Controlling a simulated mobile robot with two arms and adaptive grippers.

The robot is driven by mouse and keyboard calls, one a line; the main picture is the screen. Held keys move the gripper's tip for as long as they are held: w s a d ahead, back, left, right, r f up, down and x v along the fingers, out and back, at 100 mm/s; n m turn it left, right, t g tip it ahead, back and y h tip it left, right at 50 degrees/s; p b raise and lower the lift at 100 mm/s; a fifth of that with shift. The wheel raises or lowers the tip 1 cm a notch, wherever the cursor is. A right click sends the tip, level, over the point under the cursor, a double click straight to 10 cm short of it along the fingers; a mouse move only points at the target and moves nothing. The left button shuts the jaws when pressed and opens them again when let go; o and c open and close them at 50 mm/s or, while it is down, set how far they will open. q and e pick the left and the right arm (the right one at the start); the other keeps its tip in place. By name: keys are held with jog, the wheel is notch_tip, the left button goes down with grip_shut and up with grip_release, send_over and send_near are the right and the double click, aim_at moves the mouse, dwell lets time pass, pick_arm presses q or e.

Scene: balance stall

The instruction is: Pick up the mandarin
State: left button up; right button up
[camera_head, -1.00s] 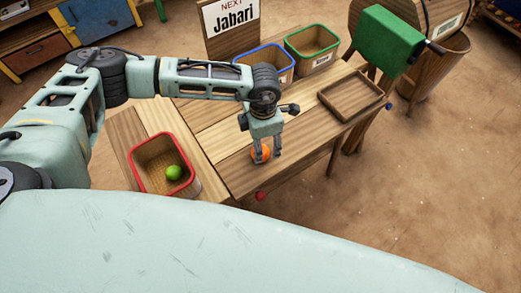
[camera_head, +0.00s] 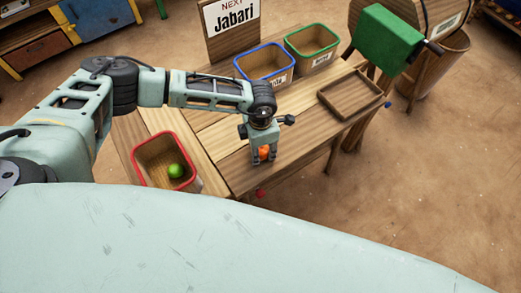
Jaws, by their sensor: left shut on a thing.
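The orange mandarin (camera_head: 264,152) is between the fingers of my left gripper (camera_head: 263,157), over the wooden table (camera_head: 225,165). My left gripper points down and is shut on the mandarin. The fingers cover part of the fruit. I cannot tell for sure how far it is above the table top. My right gripper is not in view.
A red-rimmed bin (camera_head: 148,148) with a green fruit (camera_head: 176,171) stands at the table's left. A blue-rimmed bin (camera_head: 241,70) and a green-rimmed bin (camera_head: 293,48) stand at the back. An empty wooden tray (camera_head: 352,94) lies at the right. A sign (camera_head: 232,18) stands behind.

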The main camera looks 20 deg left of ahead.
pick_arm(q)
jog(key=c, duration=0.4)
